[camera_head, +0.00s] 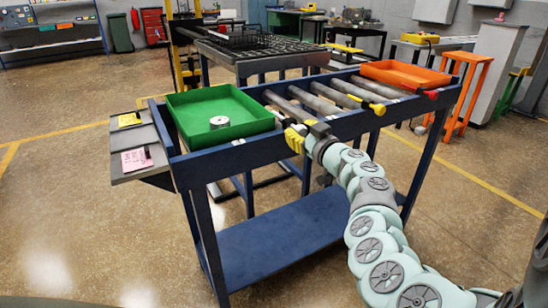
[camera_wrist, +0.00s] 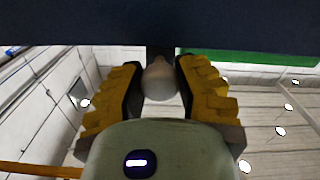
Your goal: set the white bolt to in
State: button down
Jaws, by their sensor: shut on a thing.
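The white bolt (camera_wrist: 160,79) shows in the wrist view as a pale rounded knob under the dark blue edge of the table. My gripper (camera_wrist: 160,84), with yellow padded fingers, has one finger on each side of the knob and is shut on it. In the head view my gripper (camera_head: 297,133) is at the front rail of the blue roller table (camera_head: 240,155), just right of the green tray. The bolt is mostly hidden there by the gripper. How far in the bolt sits cannot be told.
A green tray (camera_head: 183,104) holding a metal puck (camera_head: 219,122) sits on the table's left end. A bolt with a yellow knob (camera_head: 378,108) and one with a red knob (camera_head: 431,94) stick out farther right along the rail. An orange tray (camera_head: 405,75) is at the right end.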

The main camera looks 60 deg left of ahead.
jog(key=c, duration=1.1)
grip_release()
jog(key=shift+f, duration=0.1)
jog(key=o, duration=0.3)
jog(key=shift+a, duration=0.25)
jog(key=shift+o, duration=1)
jog(key=shift+d, duration=0.1)
jog(key=shift+d+r, duration=0.1)
jog(key=shift+r, duration=0.1)
jog(key=shift+d+r, duration=0.1)
jog(key=shift+d, duration=0.35)
jog(key=shift+s+d, duration=0.15)
jog(key=shift+d, duration=0.95)
jog(key=d, duration=0.8)
jog(key=shift+s+d+f, duration=0.2)
jog(key=shift+s+d, duration=0.1)
jog(key=shift+s, duration=0.1)
